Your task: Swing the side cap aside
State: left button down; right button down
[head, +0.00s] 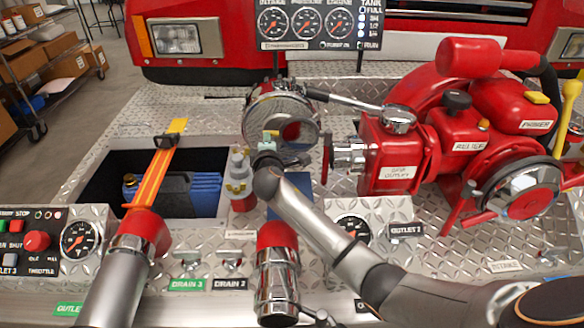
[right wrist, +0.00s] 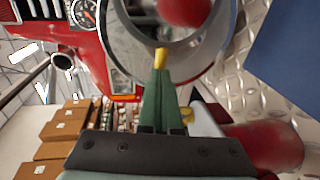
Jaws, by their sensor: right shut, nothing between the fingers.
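A round chrome cap-like fitting (head: 262,108) with a dark, red-centred opening stands upright left of the red pump. I take it for the side cap, though no label on it is readable. In the right wrist view its metal rim (right wrist: 215,50) fills the top middle, with red inside. My left gripper is not in view.
The red pump (head: 400,140) stands close on the right, with a chrome handle (head: 355,102) reaching over to the fitting. A grey valve (head: 238,178) stands close to the left of my gripper. An open bay with a blue case (head: 175,192) lies farther left.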

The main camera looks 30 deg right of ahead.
jog(key=p+v, duration=0.7)
jog(key=v, duration=0.5)
jog(key=shift+s+p, duration=0.25)
jog(key=shift+p, duration=0.05)
jog(key=shift+a, duration=0.1)
